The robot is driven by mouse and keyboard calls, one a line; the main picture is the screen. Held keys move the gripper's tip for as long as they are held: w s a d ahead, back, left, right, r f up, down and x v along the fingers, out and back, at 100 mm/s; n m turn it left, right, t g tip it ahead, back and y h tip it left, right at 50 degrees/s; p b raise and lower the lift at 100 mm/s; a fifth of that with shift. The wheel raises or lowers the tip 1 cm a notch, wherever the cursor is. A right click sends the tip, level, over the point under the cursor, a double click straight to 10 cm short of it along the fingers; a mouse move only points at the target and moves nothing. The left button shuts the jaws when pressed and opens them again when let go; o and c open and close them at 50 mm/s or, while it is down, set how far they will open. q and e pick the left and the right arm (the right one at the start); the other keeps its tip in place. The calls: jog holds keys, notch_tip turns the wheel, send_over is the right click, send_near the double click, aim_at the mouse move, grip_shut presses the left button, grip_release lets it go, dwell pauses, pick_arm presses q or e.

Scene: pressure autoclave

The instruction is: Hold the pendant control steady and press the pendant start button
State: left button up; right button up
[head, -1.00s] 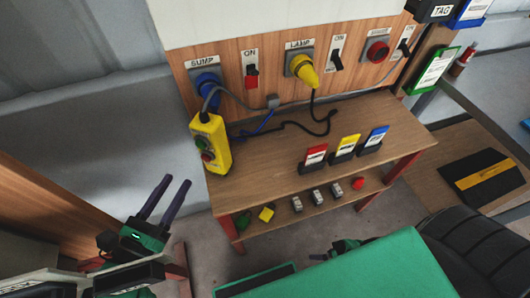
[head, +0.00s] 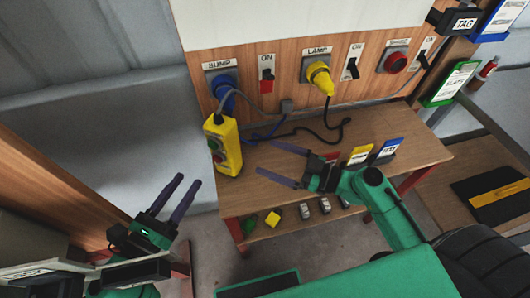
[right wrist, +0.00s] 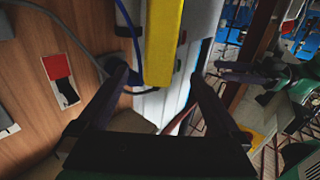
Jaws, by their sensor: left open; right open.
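The yellow pendant control (head: 229,158) is upright at the left end of the wooden bench, below the blue SUMP plug. A green button (head: 213,143) and a darker reddish button below it show on its left face. I cannot tell which is start. My left gripper (head: 188,178) is open and empty, lower left of the pendant and apart from it. My right gripper (head: 266,158) is open, right of the pendant, with its fingers pointing at it. In the right wrist view the pendant (right wrist: 164,40) shows beyond and between the open fingers (right wrist: 158,72), seemingly untouched.
Loose dark cable (head: 320,135) lies on the bench. Card holders stand behind my right arm.

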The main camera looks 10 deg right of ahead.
aim_at(224, 142)
jog(key=x, duration=1.4)
jog(key=shift+w+a, duration=0.1)
jog(key=shift+a, duration=0.1)
grip_shut()
pick_arm(q)
grip_shut()
dwell(0.9)
